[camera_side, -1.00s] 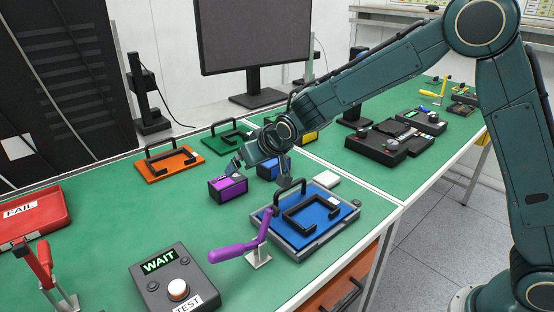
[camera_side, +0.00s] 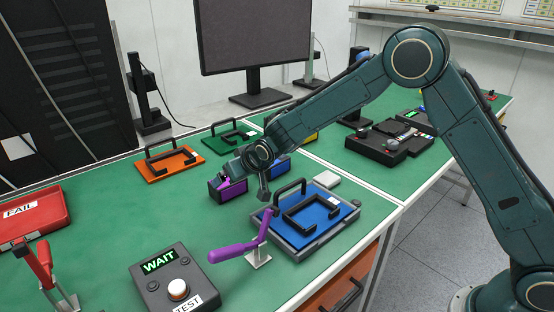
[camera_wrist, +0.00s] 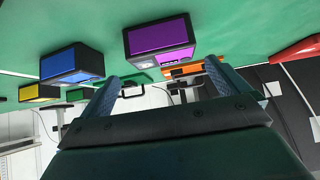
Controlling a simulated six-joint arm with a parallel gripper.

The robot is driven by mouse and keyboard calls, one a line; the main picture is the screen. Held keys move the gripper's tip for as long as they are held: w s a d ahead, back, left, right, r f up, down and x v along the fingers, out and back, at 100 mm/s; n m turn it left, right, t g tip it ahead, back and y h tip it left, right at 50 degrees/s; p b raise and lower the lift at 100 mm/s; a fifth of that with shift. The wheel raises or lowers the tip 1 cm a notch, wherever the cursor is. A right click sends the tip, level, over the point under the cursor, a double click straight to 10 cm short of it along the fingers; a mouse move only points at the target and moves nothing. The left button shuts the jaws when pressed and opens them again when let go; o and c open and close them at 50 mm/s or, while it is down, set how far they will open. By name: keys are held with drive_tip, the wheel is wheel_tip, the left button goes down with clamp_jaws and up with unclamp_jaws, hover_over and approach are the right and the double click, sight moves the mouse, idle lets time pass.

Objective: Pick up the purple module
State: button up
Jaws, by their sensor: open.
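The purple module (camera_side: 218,191), a small dark box with purple faces, rests on the green table, left of the blue fixture plate. My gripper (camera_side: 246,186) is close in front of it and overlaps it in the side view, hiding part of its right and top. In the wrist view the purple module (camera_wrist: 160,38) appears above and between the two fingertips (camera_wrist: 160,76). The jaws are open with nothing between them. I cannot tell how far the fingertips are from the module.
A blue module (camera_wrist: 72,64) stands beside the purple one, with a yellow module (camera_wrist: 39,92) beyond. A blue plate fixture (camera_side: 318,212) and purple lever clamp (camera_side: 240,248) stand nearer. Orange (camera_side: 170,163) and green (camera_side: 228,137) handled plates lie behind. Table left of the module is clear.

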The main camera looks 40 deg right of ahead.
sight(226, 182)
drive_tip(key=shift+x, duration=2.05)
drive_tip(key=shift+w+f, duration=0.1)
drive_tip(key=shift+x, duration=2.45)
drive_tip(key=shift+a, duration=0.1)
drive_tip(key=c, duration=0.8)
wheel_tip(226, 182, up, 20)
drive_tip(key=shift+r, duration=0.1)
